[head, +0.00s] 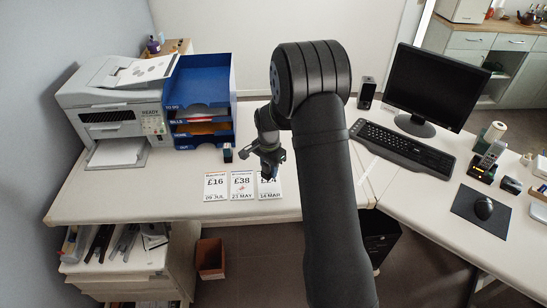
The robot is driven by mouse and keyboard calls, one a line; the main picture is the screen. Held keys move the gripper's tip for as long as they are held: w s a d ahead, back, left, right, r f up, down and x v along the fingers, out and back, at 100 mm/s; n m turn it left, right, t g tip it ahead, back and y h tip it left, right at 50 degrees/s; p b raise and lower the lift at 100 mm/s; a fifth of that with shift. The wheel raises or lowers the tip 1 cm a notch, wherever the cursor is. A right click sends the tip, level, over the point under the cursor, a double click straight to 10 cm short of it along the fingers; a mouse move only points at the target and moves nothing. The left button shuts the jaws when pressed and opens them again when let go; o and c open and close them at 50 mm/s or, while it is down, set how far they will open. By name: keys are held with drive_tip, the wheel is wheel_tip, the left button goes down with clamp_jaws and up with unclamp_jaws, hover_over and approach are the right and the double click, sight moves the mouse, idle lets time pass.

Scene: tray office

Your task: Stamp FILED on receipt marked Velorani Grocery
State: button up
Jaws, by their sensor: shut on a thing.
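Three white receipts lie in a row near the desk's front edge. The left receipt (216,188) reads £16, 09 JUL, the middle receipt (242,186) £38, 23 MAY. The right receipt (270,190) reads 14 MAR, its top and part of its price hidden by my gripper. The shop names are too small to read, so I cannot tell which is Velorani Grocery. My gripper (268,168) is over the right receipt, shut on a small dark stamp-like thing, mostly hidden. I cannot tell whether this touches the paper. Another small dark stamp (227,153) stands upright behind the receipts.
A blue tray stack (202,92) and a printer (116,108) stand at the left. The desk left of the receipts is clear.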

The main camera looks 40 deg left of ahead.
sight(269, 188)
drive_tip(key=shift+f, duration=2.95)
drive_tip(key=shift+s+f, duration=0.1)
drive_tip(key=shift+f, duration=0.5)
drive_tip(key=shift+r, duration=3.55)
drive_tip(key=w+d, duration=0.4)
drive_tip(key=d, duration=0.3)
drive_tip(key=w+d+f, duration=0.1)
drive_tip(key=w+d, duration=0.4)
drive_tip(key=d, duration=0.3)
drive_tip(key=w+d, duration=0.4)
drive_tip(key=d, duration=0.4)
drive_tip(key=shift+w+d+f, duration=0.1)
drive_tip(key=shift+w+f, duration=0.1)
drive_tip(key=shift+f, duration=0.15)
drive_tip(key=d+f, duration=0.1)
drive_tip(key=d, duration=2.2)
drive_tip(key=shift+w+d+f, duration=0.2)
drive_tip(key=shift+w+d, duration=0.1)
drive_tip(key=shift+d, duration=0.1)
